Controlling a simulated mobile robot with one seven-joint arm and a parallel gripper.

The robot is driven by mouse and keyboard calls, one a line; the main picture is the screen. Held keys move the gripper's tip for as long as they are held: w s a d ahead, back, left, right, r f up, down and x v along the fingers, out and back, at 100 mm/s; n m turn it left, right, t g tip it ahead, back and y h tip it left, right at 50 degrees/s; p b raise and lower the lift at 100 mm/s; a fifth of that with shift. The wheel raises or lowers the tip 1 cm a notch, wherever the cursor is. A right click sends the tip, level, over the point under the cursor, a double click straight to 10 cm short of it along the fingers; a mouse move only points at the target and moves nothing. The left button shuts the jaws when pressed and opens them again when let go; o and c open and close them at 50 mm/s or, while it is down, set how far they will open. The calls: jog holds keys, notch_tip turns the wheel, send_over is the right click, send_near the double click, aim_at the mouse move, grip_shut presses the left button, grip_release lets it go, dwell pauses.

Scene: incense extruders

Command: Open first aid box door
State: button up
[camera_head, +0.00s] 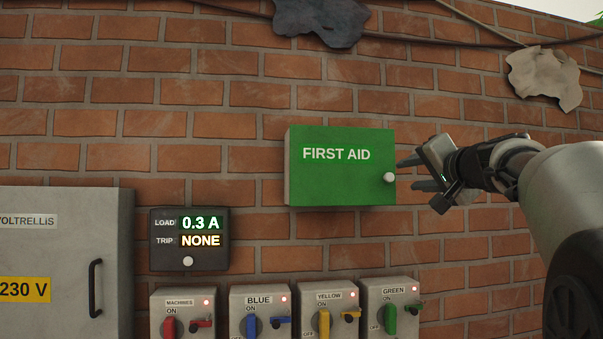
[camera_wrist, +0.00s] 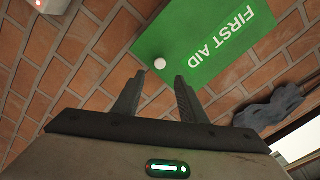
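The green first aid box (camera_head: 340,182) is mounted on the brick wall, its door labelled "FIRST AID" and shut. A round white knob (camera_head: 389,178) sits near the door's right edge. My gripper (camera_head: 405,174) is just right of the knob in the head view, its fingers pointing left towards it. In the wrist view the gripper (camera_wrist: 155,92) has its two fingers spread apart with nothing between them. The knob (camera_wrist: 160,64) shows just beyond the fingertips, roughly between them, and the green box (camera_wrist: 200,50) lies behind. No contact with the knob is visible.
A grey cabinet (camera_head: 65,255) with a black handle stands at the left. A load display (camera_head: 189,240) is below left of the box. Several switch boxes, including the green-labelled one (camera_head: 392,300), line the wall below. Cables run along the wall above.

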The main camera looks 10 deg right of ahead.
aim_at(391, 177)
jog(key=w+p, duration=0.3)
jog(key=w, duration=0.6)
jog(key=shift+a, duration=0.15)
grip_shut()
